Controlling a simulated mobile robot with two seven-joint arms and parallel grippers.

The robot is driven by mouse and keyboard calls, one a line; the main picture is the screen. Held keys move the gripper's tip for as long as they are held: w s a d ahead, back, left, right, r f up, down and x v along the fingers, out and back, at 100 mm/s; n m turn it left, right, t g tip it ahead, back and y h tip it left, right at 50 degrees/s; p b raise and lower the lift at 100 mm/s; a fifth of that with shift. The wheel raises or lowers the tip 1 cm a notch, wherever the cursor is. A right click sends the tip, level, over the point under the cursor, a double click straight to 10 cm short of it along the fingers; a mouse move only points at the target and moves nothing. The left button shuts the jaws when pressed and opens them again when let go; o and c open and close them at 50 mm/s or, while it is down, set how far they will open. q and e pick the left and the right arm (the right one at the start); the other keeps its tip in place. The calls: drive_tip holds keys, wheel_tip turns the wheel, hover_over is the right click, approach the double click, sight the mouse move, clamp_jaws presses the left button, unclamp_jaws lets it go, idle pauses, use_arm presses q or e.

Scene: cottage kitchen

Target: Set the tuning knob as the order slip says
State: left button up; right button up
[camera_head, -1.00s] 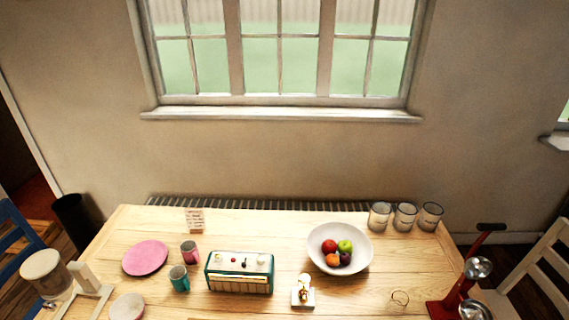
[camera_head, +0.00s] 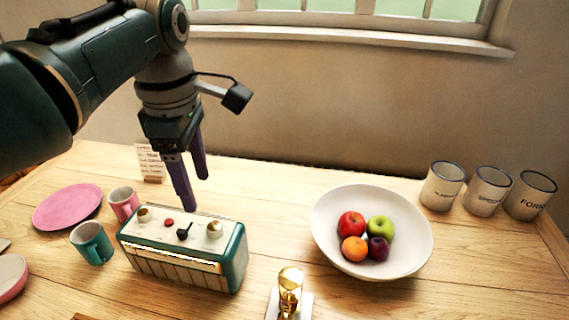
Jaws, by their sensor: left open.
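A green and cream radio (camera_head: 180,262) stands on the wooden table, left of the middle. Its top panel carries a brass knob (camera_head: 144,214) at the left, a red button (camera_head: 169,222), a black pointer or lever (camera_head: 184,232) and another brass knob (camera_head: 214,229) at the right. I cannot tell which knob is for tuning. The order slip (camera_head: 150,161) stands behind the radio, partly hidden by my arm; its writing is too small to read. My left gripper (camera_head: 195,194) is open and empty, its purple fingers pointing down just above the radio's back edge. My right gripper is not in view.
A pink mug (camera_head: 123,203), a teal mug (camera_head: 92,243) and a pink plate (camera_head: 67,207) are left of the radio. A white fruit bowl (camera_head: 330,250) and a small golden object (camera_head: 290,283) on a white base are to the right. Labelled cups (camera_head: 487,191) stand at the back right.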

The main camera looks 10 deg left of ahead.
sight(214, 227)
use_arm(q)
drive_tip(key=shift+n, duration=0.3)
drive_tip(key=f+b, duration=0.2)
drive_tip(key=f, duration=0.1)
drive_tip(key=w+f+b, duration=0.1)
drive_tip(key=f+b, duration=0.1)
drive_tip(key=f, duration=0.2)
drive_tip(key=f+b, duration=0.2)
drive_tip(key=f, duration=0.1)
drive_tip(key=shift+w+d+f, duration=0.15)
drive_tip(key=shift+w+f, duration=0.1)
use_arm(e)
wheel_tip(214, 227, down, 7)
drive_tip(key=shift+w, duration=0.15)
use_arm(q)
clamp_jaws()
